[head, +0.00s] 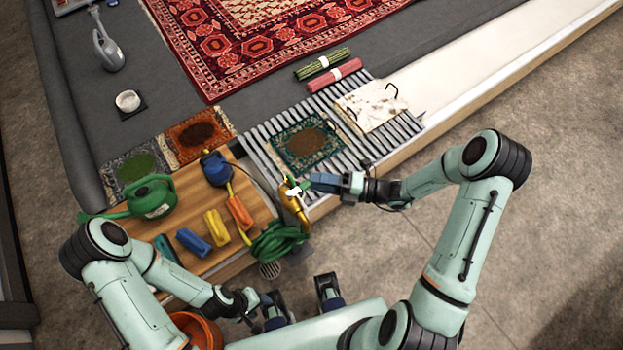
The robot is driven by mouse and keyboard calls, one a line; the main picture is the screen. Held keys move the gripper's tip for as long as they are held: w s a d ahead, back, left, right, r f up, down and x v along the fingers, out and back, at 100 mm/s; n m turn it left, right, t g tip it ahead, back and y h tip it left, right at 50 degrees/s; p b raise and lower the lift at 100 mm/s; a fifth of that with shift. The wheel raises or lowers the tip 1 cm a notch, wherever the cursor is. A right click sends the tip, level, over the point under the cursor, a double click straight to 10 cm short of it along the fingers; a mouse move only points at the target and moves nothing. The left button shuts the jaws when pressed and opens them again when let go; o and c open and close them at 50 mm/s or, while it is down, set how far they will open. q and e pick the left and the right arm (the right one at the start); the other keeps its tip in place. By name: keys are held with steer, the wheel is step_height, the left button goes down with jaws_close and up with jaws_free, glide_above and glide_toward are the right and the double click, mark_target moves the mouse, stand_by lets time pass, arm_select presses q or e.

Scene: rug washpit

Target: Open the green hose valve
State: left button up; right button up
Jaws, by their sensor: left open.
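The brass hose valve (291,201) stands at the right end of the wooden bench, above the coiled green hose. A small green and pale part (294,190) shows at its top. My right gripper (312,183) reaches in from the right, with its fingertips right at the top of the valve. A green piece shows at the fingertips; I cannot tell whether the fingers close on it or only touch it. My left gripper (273,303) is open and low at the front, below the bench and apart from the valve.
The green hose coil (277,241) hangs below the valve. The wooden bench (188,207) holds a green watering can (150,197), a blue-topped sprayer (216,168) and coloured blocks. A slatted rack (265,160) with small rugs lies behind. Floor at right is clear.

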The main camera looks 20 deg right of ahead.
mark_target(305, 185)
steer(key=shift+x, duration=1.25)
jaws_close()
